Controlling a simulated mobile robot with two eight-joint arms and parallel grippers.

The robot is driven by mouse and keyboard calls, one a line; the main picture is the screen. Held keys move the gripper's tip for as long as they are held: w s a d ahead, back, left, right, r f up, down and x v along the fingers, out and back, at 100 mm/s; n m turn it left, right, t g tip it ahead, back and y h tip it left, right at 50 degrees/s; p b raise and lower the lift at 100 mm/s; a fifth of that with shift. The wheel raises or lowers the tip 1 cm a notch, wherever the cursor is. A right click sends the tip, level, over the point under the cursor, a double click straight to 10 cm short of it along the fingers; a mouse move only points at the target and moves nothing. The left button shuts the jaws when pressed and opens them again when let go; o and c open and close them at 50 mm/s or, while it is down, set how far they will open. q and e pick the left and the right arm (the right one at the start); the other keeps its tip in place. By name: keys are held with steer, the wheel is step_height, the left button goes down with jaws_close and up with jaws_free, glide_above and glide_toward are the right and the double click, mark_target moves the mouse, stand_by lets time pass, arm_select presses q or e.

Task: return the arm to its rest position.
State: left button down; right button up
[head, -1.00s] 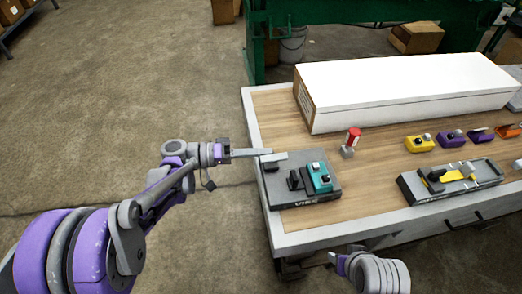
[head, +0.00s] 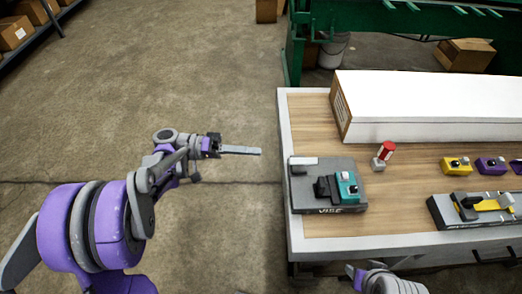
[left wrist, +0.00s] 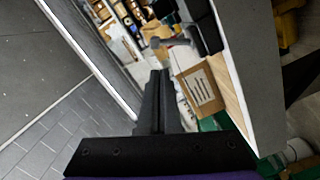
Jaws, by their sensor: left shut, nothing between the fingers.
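My left arm reaches in from the left of the head view. Its gripper (head: 258,151) is shut and empty, pointing right over bare floor, a short gap left of the workbench (head: 286,215). In the left wrist view the fingers (left wrist: 157,95) lie together with nothing between them. My right arm (head: 388,283) shows only in part at the bottom of the head view, by the bench's front edge; its fingertips cannot be made out.
A grey vise (head: 328,200) with a teal block (head: 347,187) sits at the bench's near left corner. Behind are a red-topped item (head: 384,155), a yellow block (head: 456,166) and a long white box (head: 430,100). The floor (head: 150,90) at left is clear.

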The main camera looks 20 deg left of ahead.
stand_by(0.5)
arm_select(q)
steer(key=s+d+f+n+y+p, duration=0.1)
steer(key=s+d+n+y+p, duration=0.15)
steer(key=s+y, duration=0.25)
steer(key=s+d+n+y+p, duration=0.1)
steer(key=s+d+y+p, duration=0.2)
steer(key=s+y, duration=0.15)
steer(key=s+a+t+y+p, duration=0.2)
steer(key=s+a+y+p, duration=0.2)
steer(key=s+a+y, duration=0.3)
steer(key=shift+s+a+r+m+y, duration=0.15)
steer(key=shift+s+a+m+y, duration=0.25)
steer(key=shift+s, duration=0.25)
